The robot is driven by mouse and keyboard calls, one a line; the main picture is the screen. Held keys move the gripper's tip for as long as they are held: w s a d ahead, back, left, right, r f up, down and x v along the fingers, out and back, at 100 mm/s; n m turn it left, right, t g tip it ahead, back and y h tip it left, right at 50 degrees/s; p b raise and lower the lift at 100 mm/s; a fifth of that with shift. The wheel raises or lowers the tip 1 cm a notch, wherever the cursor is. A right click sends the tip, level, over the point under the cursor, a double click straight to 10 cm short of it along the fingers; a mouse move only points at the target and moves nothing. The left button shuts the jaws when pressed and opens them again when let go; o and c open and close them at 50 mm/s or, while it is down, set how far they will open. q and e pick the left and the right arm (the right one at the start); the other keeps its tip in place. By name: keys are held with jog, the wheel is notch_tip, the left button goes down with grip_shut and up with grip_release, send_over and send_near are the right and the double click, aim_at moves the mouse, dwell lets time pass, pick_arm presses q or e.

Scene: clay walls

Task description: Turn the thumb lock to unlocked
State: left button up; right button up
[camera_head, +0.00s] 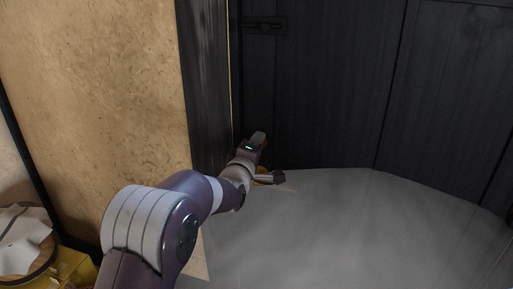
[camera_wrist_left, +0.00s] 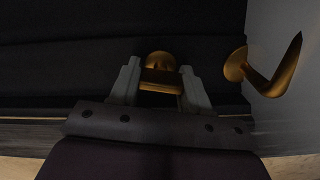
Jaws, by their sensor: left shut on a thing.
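In the left wrist view, the brass thumb lock (camera_wrist_left: 160,78) sits on the dark door, its flat turn piece lying crosswise between my fingers. My left gripper (camera_wrist_left: 159,86) is shut on this turn piece, a pale finger on each side. In the head view, my left gripper (camera_head: 258,140) is at the door's left edge, and it hides the thumb lock there. The dark door (camera_head: 330,80) stands in its frame. My right gripper is in neither view.
A brass lever handle (camera_wrist_left: 270,68) is on the door close to the thumb lock; in the head view, it shows just below my gripper (camera_head: 265,180). A dark latch (camera_head: 263,25) is higher up. A clay wall (camera_head: 90,90) is left, pale floor (camera_head: 350,230) below.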

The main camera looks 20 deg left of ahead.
pick_arm(q)
jog(key=shift+r+n, duration=0.3)
jog(key=shift+n, duration=0.8)
jog(key=shift+a, duration=0.1)
jog(key=o, duration=1.1)
jog(key=shift+c, duration=0.2)
jog(key=shift+f, duration=0.15)
jog(key=shift+s, duration=0.15)
jog(key=s, duration=1.2)
jog(key=shift+s+a, duration=0.2)
jog(key=shift+s, duration=0.05)
